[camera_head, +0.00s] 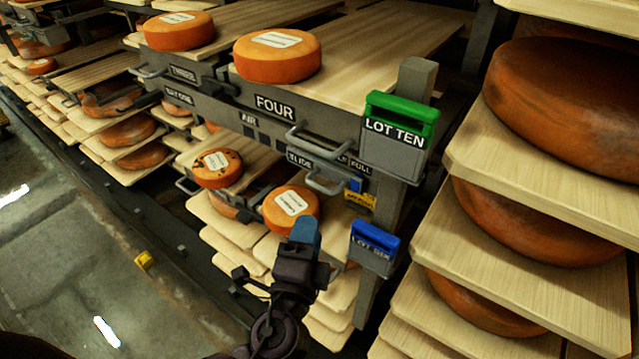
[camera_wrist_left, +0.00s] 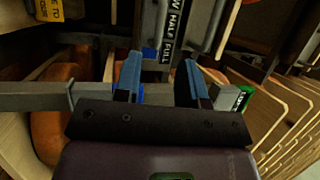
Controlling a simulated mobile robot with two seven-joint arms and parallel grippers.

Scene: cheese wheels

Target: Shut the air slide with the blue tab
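A small blue tab (camera_head: 355,185) shows in the head view under the rack's front rail, beside the SLIDE and FULL labels and above a yellow tag (camera_head: 360,199). My left gripper (camera_head: 303,232) is below and left of this tab, apart from it. In the left wrist view its two blue fingers (camera_wrist_left: 160,82) stand apart with nothing clearly held between them. A strip lettered HALF FULL (camera_wrist_left: 175,30) is beyond the fingers, with a bit of blue next to it. How far the slide is open cannot be told. My right gripper is not in view.
Metal handles (camera_head: 325,182) stick out near the tab. A green LOT TEN holder (camera_head: 400,125) and a blue LOT SIX holder (camera_head: 375,245) hang on the post at right. Orange cheese wheels (camera_head: 277,56) sit on boards. The floor (camera_head: 80,270) at left is mostly clear.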

